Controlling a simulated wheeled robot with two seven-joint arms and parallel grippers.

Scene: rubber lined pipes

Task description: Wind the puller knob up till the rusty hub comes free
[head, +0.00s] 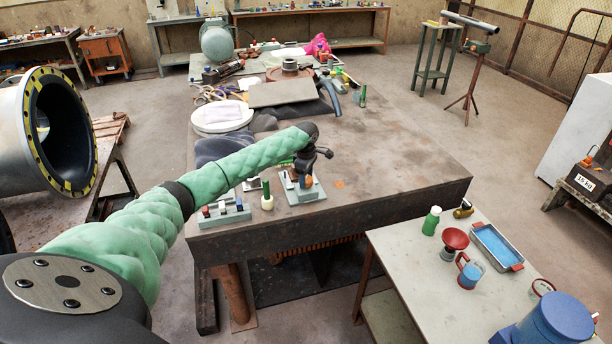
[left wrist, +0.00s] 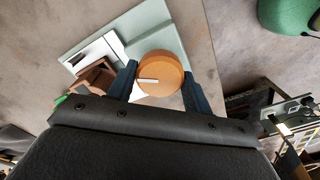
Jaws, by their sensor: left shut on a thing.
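In the left wrist view the puller knob (left wrist: 160,74) is a round orange-brown disc with a white bar mark on its top. My left gripper (left wrist: 161,80) has one dark finger on each side of it and is shut on it. The white bar points roughly sideways. In the head view my left gripper (head: 302,176) is over a pale green-grey plate (head: 308,197) near the front edge of the big table. A brown block-like part (left wrist: 92,82) shows beside the knob, partly hidden by a finger. I cannot make out the rusty hub clearly. My right gripper is not in view.
On the big dark table (head: 400,150), a small block rack (head: 222,217) and a green-topped bottle (head: 267,197) stand left of the plate. Cloths and a white round lid (head: 222,117) lie behind. A side table (head: 400,255) at right holds a blue tray (head: 495,246).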

